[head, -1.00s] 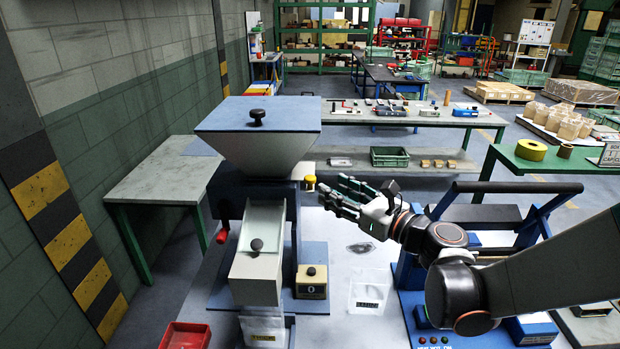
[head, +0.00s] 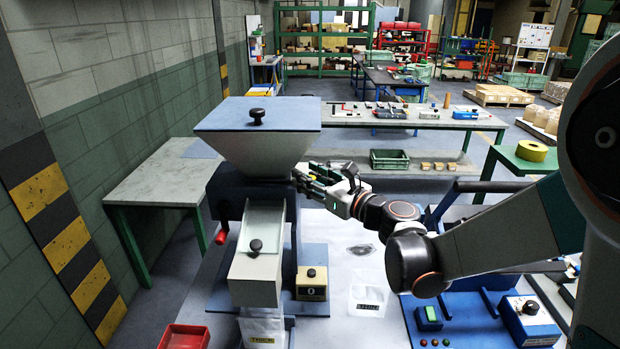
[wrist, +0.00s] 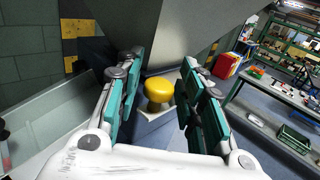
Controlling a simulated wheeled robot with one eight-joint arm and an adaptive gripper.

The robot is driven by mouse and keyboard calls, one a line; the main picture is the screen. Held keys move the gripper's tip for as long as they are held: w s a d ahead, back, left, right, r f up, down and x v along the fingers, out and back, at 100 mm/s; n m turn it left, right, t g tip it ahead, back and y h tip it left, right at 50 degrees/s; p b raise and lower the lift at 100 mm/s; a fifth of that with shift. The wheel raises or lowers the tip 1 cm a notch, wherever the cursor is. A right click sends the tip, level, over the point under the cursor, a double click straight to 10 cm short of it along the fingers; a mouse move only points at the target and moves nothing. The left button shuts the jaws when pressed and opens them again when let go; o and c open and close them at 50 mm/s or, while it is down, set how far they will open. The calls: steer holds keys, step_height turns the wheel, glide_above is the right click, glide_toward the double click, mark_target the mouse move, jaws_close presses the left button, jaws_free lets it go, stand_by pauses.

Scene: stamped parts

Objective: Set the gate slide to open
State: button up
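The gate slide's yellow knob (wrist: 159,90) sits between the two spread fingers of my gripper (wrist: 158,92) in the wrist view, on a pale plate just below the grey hopper. A gap shows on both sides of the knob, and the fingers do not appear to touch it. In the head view my gripper (head: 318,174) is at the right side of the machine under the hopper (head: 262,150). The fingers mostly hide the knob there. The slide's inner part is hidden in the machine body.
A chute (head: 262,225) with a black knob is at the machine's front. A small yellowish box with a black knob (head: 311,283) stands beside it. A red bin (head: 183,337) is at the lower left.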

jaws_close()
steer(key=d, duration=0.5)
steer(key=shift+f+b, duration=0.1)
steer(key=shift+b, duration=0.2)
steer(key=shift+s+d, duration=0.1)
steer(key=shift+d, duration=0.05)
steer(key=shift+o, duration=2)
jaws_free()
steer(key=shift+d, duration=0.2)
steer(key=v, duration=1.1)
steer(key=shift+s+d, duration=0.2)
steer(key=shift+s, duration=0.15)
